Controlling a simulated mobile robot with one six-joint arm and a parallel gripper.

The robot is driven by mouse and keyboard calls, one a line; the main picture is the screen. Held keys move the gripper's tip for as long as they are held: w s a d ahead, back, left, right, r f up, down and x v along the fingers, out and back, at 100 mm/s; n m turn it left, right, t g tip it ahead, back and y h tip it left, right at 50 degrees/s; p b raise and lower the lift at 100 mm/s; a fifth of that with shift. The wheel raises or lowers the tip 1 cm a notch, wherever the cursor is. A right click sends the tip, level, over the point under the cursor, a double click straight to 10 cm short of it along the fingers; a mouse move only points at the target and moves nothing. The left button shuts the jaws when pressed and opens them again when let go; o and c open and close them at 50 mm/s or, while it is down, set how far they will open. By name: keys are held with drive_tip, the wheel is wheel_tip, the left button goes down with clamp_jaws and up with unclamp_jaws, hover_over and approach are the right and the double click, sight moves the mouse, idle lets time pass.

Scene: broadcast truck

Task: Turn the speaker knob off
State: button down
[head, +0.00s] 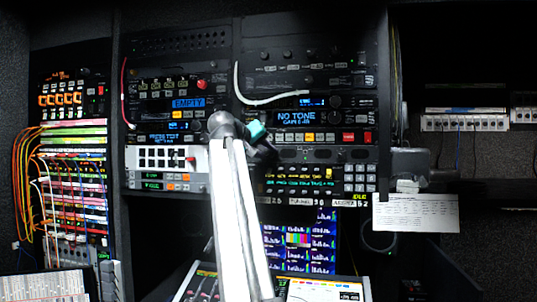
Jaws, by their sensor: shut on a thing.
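My arm rises from the bottom centre of the head view to the middle of the equipment rack. My gripper (266,148), dark beside a teal part, is at the rack face, just below the unit whose display (297,119) reads NO TONE. It is shut on a knob-sized part of the panel, but the fingertips and what they hold are mostly hidden by my wrist. I cannot make out the speaker knob or its setting.
A dark rack of units with knobs and buttons surrounds my gripper. A white cable (240,85) loops above it. Orange patch cables (25,170) hang at left. A monitor (298,245) stands below. A paper sheet (417,213) hangs at right.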

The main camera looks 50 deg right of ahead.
drive_tip(key=shift+w+a+f+n+h, duration=0.15)
drive_tip(key=shift+n+h, duration=0.2)
drive_tip(key=shift+n, duration=0.25)
drive_tip(key=shift+w+n+h, duration=0.1)
drive_tip(key=shift+n+h, duration=0.25)
drive_tip(key=shift+n, duration=0.25)
drive_tip(key=shift+g, duration=0.3)
drive_tip(key=c, duration=1.5)
unclamp_jaws()
drive_tip(key=shift+a, duration=0.15)
drive_tip(key=shift+b, duration=0.3)
drive_tip(key=b+v, duration=0.3)
drive_tip(key=v, duration=1)
drive_tip(key=shift+s+a+b, duration=0.1)
drive_tip(key=shift+a+b, duration=0.2)
drive_tip(key=shift+b, duration=0.05)
